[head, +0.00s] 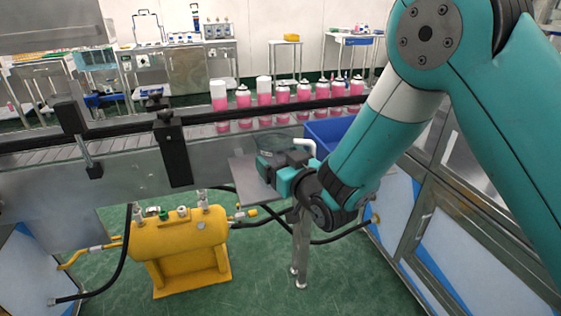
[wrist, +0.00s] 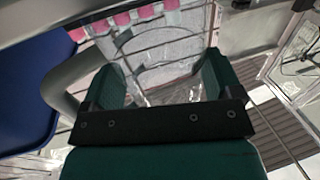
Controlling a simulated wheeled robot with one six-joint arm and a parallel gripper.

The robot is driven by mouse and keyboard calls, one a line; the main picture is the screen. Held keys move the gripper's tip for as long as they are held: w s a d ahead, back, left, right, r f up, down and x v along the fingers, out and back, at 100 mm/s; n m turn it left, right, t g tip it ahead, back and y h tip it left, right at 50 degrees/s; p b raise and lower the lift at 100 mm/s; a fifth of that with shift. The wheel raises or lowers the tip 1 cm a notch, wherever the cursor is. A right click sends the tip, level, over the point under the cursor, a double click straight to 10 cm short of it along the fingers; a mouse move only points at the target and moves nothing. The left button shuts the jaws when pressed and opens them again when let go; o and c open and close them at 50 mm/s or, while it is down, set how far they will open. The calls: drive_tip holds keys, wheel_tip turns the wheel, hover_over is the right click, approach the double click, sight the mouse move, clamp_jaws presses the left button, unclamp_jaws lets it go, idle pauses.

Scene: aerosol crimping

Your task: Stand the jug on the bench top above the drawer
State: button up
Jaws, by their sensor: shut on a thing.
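My gripper (head: 268,168) is beside the conveyor's near side in the head view. In the wrist view its two teal fingers (wrist: 163,82) stand apart around a clear, see-through body that I take to be the jug (wrist: 165,55). A pale curved bar like a handle (wrist: 62,88) shows left of the fingers; a similar white bent piece (head: 307,144) shows just beyond the gripper in the head view. The jug's outline and base are hard to make out. I cannot pick out the drawer or the bench top above it for certain.
A conveyor (head: 125,145) carries several pink-filled containers (head: 282,94). A blue bin (head: 328,130) is close behind the gripper. A yellow tank (head: 180,250) with hoses stands on the green floor. Metal cabinets with blue panels (head: 452,250) line the right, partly behind my arm.

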drive_tip(key=shift+f, duration=0.15)
drive_tip(key=shift+f, duration=0.15)
drive_tip(key=o, duration=1.9)
drive_tip(key=shift+c, duration=0.2)
drive_tip(key=shift+r, duration=0.2)
drive_tip(key=shift+s+d+f+b, duration=0.15)
drive_tip(key=shift+s+f+b, duration=0.1)
drive_tip(key=shift+b, duration=0.15)
drive_tip(key=b+v, duration=0.5)
drive_tip(key=v, duration=0.6)
drive_tip(key=shift+s+d+r+b, duration=0.15)
drive_tip(key=shift+s+r+b, duration=0.05)
drive_tip(key=shift+b, duration=0.2)
